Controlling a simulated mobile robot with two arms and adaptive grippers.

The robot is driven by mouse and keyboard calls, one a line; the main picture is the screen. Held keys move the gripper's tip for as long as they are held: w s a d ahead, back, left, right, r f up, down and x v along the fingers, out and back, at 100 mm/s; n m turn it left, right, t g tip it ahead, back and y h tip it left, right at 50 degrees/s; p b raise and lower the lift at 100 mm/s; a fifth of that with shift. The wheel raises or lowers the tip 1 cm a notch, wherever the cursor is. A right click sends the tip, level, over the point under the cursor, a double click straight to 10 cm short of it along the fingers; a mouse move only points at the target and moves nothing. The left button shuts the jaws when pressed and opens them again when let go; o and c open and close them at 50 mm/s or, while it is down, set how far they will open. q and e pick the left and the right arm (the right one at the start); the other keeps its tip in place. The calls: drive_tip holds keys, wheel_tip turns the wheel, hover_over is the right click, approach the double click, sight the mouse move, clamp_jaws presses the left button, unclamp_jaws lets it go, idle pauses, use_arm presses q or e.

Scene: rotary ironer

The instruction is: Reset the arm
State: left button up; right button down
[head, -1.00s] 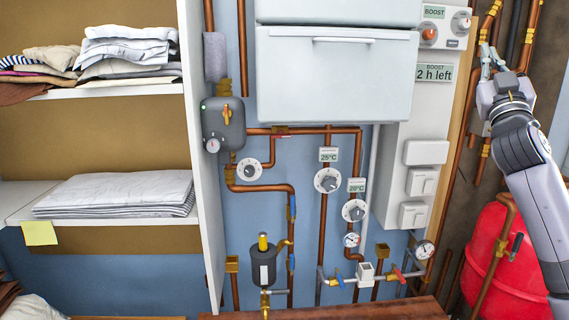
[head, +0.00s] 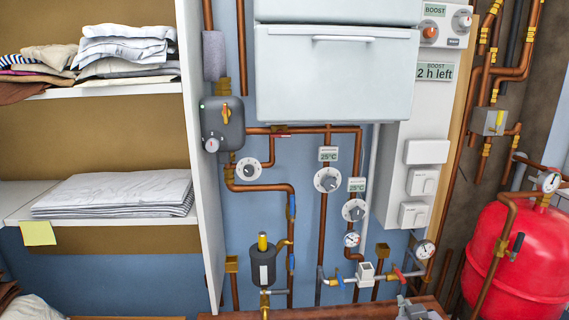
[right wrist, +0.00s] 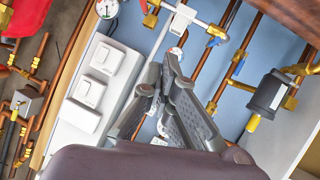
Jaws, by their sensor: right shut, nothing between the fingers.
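My right gripper (head: 418,308) shows only in part at the bottom edge of the head view, low in front of the wooden ledge. In the right wrist view its grey fingers (right wrist: 172,78) are shut with nothing between them. They point toward the blue wall with the pipes and apart from it. Most of my right arm is out of the head view. My left gripper is in neither view.
A boiler unit (head: 335,75) hangs on the wall above copper pipes, dials and a dark canister (head: 263,265). A red tank (head: 515,255) stands at right, below a grey valve box (head: 489,121). Shelves with folded linen (head: 120,190) are at left. A wooden ledge (head: 320,312) runs along the bottom.

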drive_tip(key=s+a+f+g+y, duration=0.1)
drive_tip(key=s+a+f+g, duration=0.3)
drive_tip(key=s, duration=0.7)
drive_tip(key=s+f+g+y, duration=0.1)
drive_tip(key=s+f+g, duration=0.1)
drive_tip(key=s+f, duration=0.65)
drive_tip(key=s+a+f+g+y, duration=0.1)
drive_tip(key=s+a+f+g, duration=0.25)
drive_tip(key=s, duration=0.85)
wheel_tip(320, 180, down, 27)
drive_tip(key=s+n+g+b, duration=0.1)
drive_tip(key=s+d+f, duration=0.2)
drive_tip(key=s+f, duration=0.6)
drive_tip(key=f, duration=0.1)
drive_tip(key=s+d+f+g+b, duration=0.1)
drive_tip(key=s+f, duration=0.7)
drive_tip(key=s, duration=0.1)
drive_tip(key=shift+d+f+h+b, duration=0.3)
drive_tip(key=shift+d+f, duration=0.05)
drive_tip(key=shift+d, duration=0.05)
